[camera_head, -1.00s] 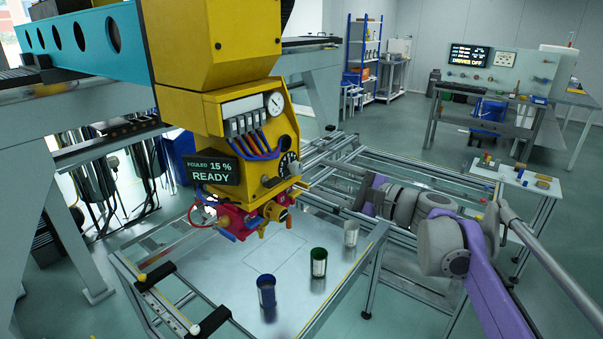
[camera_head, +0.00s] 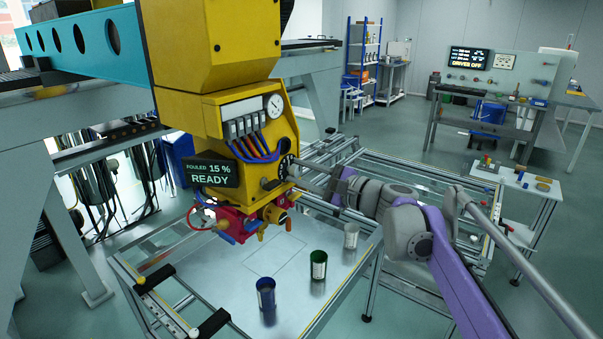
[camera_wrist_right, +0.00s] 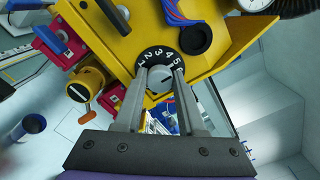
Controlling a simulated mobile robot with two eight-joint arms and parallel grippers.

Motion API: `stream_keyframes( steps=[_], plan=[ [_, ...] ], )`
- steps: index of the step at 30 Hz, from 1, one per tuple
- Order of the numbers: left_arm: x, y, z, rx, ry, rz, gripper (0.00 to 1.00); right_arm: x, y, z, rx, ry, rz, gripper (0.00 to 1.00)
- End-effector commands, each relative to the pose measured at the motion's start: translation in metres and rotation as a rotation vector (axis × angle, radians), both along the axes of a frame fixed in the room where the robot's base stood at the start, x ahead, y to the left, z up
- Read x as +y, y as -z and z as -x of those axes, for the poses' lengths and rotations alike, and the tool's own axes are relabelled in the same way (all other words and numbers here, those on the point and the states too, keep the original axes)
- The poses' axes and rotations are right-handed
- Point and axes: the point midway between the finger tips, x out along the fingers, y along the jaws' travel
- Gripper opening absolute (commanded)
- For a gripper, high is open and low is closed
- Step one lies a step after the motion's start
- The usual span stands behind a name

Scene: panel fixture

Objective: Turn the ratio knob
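The ratio knob (camera_wrist_right: 159,79) is a grey round knob on a black dial with white numbers (camera_wrist_right: 157,56), on the side of the yellow machine head. In the head view the dial (camera_head: 287,164) is partly covered by my right gripper (camera_head: 297,180). In the right wrist view the two fingers of my right gripper (camera_wrist_right: 160,73) stand on either side of the knob, tips at the dial. The fingers are apart; I cannot tell whether they touch the knob. My left gripper is not in view.
A yellow knob (camera_wrist_right: 86,83) and red clamp parts (camera_head: 236,221) sit below the dial. A black READY display (camera_head: 211,174) hangs on the head's left. Blue (camera_head: 266,292), green (camera_head: 318,264) and white (camera_head: 351,236) cups stand on the plate below, inside a metal frame.

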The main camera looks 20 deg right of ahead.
Motion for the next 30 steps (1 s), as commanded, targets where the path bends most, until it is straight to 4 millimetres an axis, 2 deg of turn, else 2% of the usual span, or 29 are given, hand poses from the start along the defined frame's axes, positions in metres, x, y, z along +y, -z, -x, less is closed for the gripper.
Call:
stream_keyframes(
  steps=[1, 4, 5, 14, 30],
  plan=[
    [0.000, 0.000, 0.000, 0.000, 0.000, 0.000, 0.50, 0.000, 0.000, 0.000, 0.001, -0.001, 0.000, 0.20],
    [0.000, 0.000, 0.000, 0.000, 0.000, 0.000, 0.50, 0.000, 0.000, 0.000, 0.000, -0.001, 0.001, 0.02],
    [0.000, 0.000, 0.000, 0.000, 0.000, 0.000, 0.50, 0.000, 0.000, 0.000, 0.000, -0.001, 0.001, 0.00],
    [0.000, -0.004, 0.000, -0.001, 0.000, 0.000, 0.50, 0.000, -0.001, 0.000, -0.014, -0.001, 0.019, 0.00],
    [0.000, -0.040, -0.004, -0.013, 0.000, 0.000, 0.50, 0.000, -0.002, 0.000, -0.213, -0.001, 0.272, 0.00]
  ],
)
